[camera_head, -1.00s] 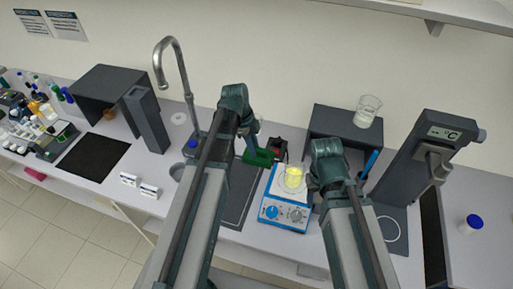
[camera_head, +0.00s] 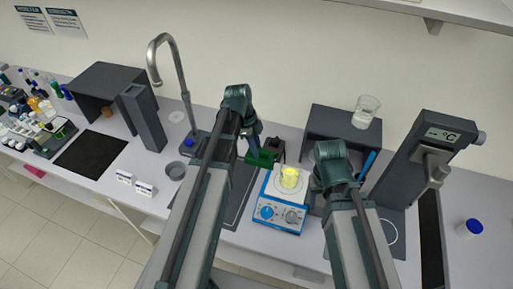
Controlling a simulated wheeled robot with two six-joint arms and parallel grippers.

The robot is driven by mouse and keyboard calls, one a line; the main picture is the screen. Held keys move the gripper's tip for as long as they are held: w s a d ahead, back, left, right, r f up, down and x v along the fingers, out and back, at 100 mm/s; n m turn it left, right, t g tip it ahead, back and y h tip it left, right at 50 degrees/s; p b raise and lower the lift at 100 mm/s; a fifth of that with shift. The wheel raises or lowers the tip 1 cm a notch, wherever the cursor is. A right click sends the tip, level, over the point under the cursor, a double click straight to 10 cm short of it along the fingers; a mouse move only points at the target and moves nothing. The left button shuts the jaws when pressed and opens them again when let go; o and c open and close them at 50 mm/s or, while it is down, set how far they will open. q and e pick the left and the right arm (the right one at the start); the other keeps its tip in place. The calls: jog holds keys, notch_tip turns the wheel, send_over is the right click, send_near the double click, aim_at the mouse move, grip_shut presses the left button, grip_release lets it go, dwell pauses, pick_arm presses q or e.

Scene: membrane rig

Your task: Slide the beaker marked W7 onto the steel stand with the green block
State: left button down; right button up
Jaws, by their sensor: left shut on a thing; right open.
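The green block (camera_head: 262,158) is held in my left gripper (camera_head: 254,148), which is shut on it and mostly hidden behind my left arm. The block is just left of and behind a blue-and-white hotplate (camera_head: 280,213). A beaker with yellow liquid (camera_head: 290,178) stands upright on the hotplate, close to the block; I cannot tell whether they touch. Another clear beaker (camera_head: 366,111) stands on a dark grey shelf box. No W7 mark is readable on either beaker. I cannot make out which surface is the steel stand. My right gripper (camera_head: 315,187) is open, mostly hidden by its arm, right of the hotplate.
The dark grey shelf box (camera_head: 333,121) stands behind the hotplate, and a tall grey instrument with a °C display (camera_head: 416,170) stands to the right. A tap (camera_head: 176,85) rises at the left. A blue-capped jar (camera_head: 470,228) is at the far right.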

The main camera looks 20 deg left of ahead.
aim_at(284, 170)
pick_arm(q)
jog(key=a+b+x, duration=0.2)
jog(key=b+x, duration=0.6)
jog(key=shift+d+f, duration=0.35)
jog(key=shift+d, duration=0.15)
dwell(0.9)
jog(key=shift+s+d, duration=0.1)
jog(key=shift+d, duration=1.95)
jog(key=shift+d, duration=0.15)
jog(key=shift+s+d, duration=0.1)
jog(key=shift+d, duration=2.25)
jog(key=shift+d, duration=0.2)
jog(key=shift+s+d, duration=0.1)
jog(key=shift+d, duration=2.2)
jog(key=shift+d, duration=0.25)
